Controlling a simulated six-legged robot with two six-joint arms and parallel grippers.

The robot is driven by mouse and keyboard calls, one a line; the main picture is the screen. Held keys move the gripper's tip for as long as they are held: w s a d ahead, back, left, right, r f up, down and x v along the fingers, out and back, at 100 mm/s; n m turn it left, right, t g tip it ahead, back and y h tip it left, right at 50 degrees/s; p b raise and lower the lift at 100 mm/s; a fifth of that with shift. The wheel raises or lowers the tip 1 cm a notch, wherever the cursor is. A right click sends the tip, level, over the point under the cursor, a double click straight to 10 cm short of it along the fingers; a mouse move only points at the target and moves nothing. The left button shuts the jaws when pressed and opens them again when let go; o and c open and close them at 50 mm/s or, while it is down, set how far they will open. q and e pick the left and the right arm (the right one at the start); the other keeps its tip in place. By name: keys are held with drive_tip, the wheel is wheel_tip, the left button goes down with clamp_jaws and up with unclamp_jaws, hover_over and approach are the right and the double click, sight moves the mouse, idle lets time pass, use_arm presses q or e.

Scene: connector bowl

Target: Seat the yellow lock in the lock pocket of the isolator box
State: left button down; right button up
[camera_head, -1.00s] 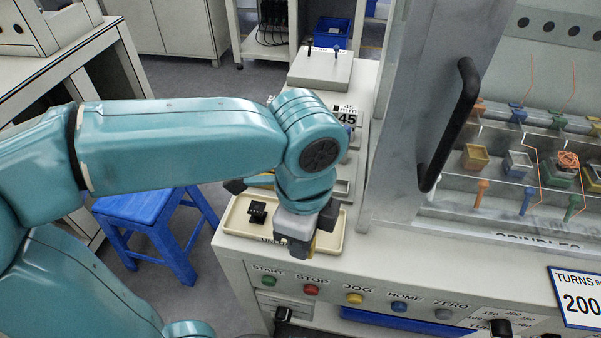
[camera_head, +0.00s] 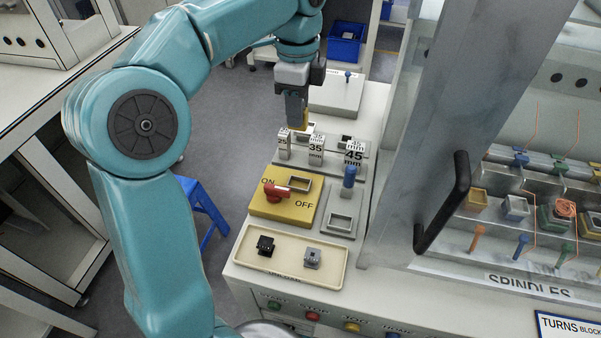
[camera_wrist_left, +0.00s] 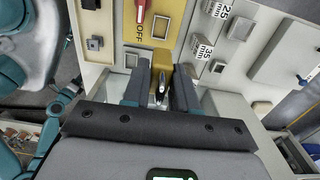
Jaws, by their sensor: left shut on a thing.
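My left gripper (camera_head: 296,117) is shut on the yellow lock (camera_head: 300,121), whose lower end shows below the fingers. It holds the lock behind the box, near the size blocks. In the wrist view the lock (camera_wrist_left: 162,62) sits between the fingers, with its metal shackle nearest the camera. My right gripper is not in view.
Upright blocks marked 35 (camera_head: 316,148) and 45 (camera_head: 353,158) stand behind the box. A blue peg (camera_head: 348,177) and grey socket (camera_head: 340,222) are to its right. A cream tray (camera_head: 288,275) in front holds black and grey parts. A clear guard with a black handle (camera_head: 445,205) stands right.

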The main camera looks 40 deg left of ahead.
use_arm(q)
drive_tip(key=f+b, duration=0.2)
drive_tip(key=f, duration=1.1)
drive_tip(key=shift+d+f+b, duration=0.15)
drive_tip(key=shift+d+b, duration=0.05)
drive_tip(key=shift+b, duration=0.2)
drive_tip(key=shift+f+b, duration=0.4)
drive_tip(key=shift+f, duration=2)
drive_tip(key=shift+f, duration=0.15)
drive_tip(key=c, duration=0.9)
unclamp_jaws()
